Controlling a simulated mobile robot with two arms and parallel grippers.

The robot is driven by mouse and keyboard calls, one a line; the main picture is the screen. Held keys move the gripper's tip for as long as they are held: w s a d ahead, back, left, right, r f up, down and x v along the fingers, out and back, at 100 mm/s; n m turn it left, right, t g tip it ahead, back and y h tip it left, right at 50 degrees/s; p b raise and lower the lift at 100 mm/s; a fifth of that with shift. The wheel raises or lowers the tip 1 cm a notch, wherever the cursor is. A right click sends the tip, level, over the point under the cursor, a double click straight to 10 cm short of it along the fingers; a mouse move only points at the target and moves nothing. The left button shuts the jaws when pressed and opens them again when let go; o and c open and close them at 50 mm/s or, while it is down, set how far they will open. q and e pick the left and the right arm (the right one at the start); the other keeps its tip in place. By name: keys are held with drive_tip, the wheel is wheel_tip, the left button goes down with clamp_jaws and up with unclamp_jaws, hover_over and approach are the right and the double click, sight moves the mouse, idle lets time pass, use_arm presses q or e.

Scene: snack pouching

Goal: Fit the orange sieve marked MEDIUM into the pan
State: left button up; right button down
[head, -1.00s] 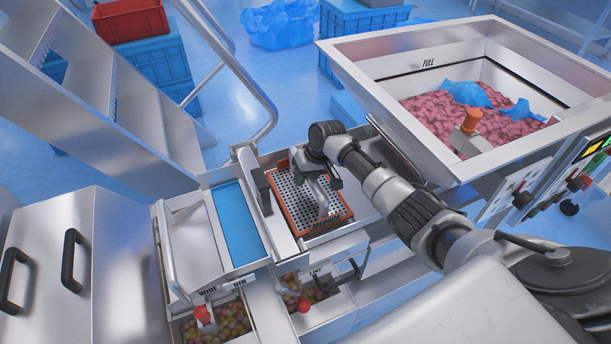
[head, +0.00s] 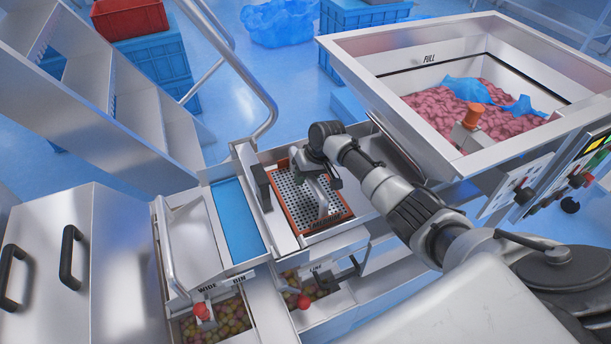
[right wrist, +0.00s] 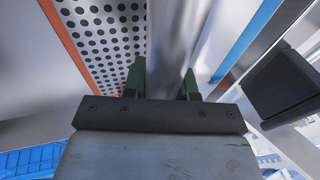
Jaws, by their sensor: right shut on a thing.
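The orange-rimmed sieve (head: 290,206) with a perforated steel plate lies inside the steel pan (head: 338,237), in the middle of the head view. Whether the sieve rests fully on the pan's bottom cannot be told. My left gripper is not in view.
A hopper (head: 400,105) of pink pieces with blue film stands at the right. A blue strip (head: 238,222) lies left of the pan. Bins with red knobs (head: 202,312) and small round snacks sit in front. A bent handrail (head: 255,95) rises behind.

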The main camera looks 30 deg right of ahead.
drive_tip(key=shift+f, duration=0.45)
drive_tip(key=c, duration=0.8)
unclamp_jaws()
drive_tip(key=shift+f, duration=0.1)
drive_tip(key=p+v, duration=0.1)
drive_tip(key=v, duration=1)
